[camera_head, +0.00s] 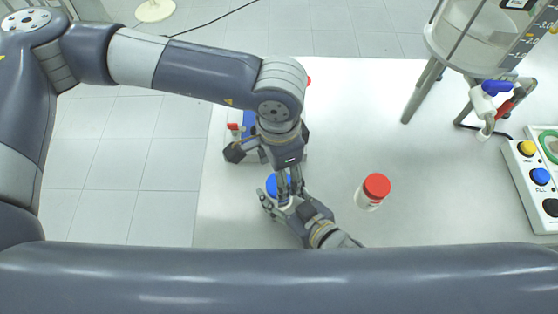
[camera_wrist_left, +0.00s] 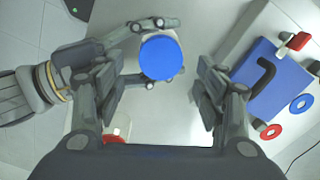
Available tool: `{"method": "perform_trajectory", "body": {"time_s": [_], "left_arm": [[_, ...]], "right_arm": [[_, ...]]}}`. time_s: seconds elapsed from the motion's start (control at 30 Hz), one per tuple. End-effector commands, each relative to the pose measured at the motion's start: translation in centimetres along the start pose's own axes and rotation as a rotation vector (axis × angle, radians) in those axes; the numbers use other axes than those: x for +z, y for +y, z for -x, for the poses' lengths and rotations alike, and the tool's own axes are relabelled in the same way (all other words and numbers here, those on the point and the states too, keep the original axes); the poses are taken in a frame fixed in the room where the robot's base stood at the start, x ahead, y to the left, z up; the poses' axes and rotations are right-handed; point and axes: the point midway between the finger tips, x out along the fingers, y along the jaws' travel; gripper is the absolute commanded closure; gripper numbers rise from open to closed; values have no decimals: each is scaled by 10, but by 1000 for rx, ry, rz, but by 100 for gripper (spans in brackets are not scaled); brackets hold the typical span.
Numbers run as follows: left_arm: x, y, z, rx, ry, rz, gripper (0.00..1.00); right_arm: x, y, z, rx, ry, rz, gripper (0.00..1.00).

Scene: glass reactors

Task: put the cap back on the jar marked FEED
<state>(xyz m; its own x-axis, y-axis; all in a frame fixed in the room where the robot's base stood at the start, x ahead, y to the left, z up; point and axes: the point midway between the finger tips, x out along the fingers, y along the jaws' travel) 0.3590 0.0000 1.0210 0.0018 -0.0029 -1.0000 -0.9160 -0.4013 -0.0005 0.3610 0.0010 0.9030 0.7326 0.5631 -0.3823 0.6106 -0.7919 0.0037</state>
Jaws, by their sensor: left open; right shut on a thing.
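A small white jar (camera_head: 286,204) stands near the front of the table, with a blue cap (camera_head: 272,186) over its top. My right gripper (camera_head: 281,193) is shut around the jar's side. In the left wrist view the blue cap (camera_wrist_left: 161,58) faces up and hides the jar, and the right gripper's fingers (camera_wrist_left: 148,50) lie to either side of it. I cannot tell whether the cap is fully seated. My left gripper (camera_head: 265,165) is open above and beside it, its fingers apart and empty. No FEED marking is readable.
A white jar with a red cap (camera_head: 376,186) stands to the right. A blue case (camera_wrist_left: 262,78) with a black handle, red and blue rings beside it, lies behind my left gripper. A glass reactor (camera_head: 480,35) and a button box (camera_head: 528,180) are at the right.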

Motion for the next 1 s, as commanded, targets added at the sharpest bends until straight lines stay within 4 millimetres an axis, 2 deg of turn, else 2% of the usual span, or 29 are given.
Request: {"method": "perform_trajectory", "body": {"time_s": [1.0], "left_arm": [[-2, 2, 14, 1, 0, 1697, 36]], "right_arm": [[3, 0, 0, 0, -6, 1, 100]]}}
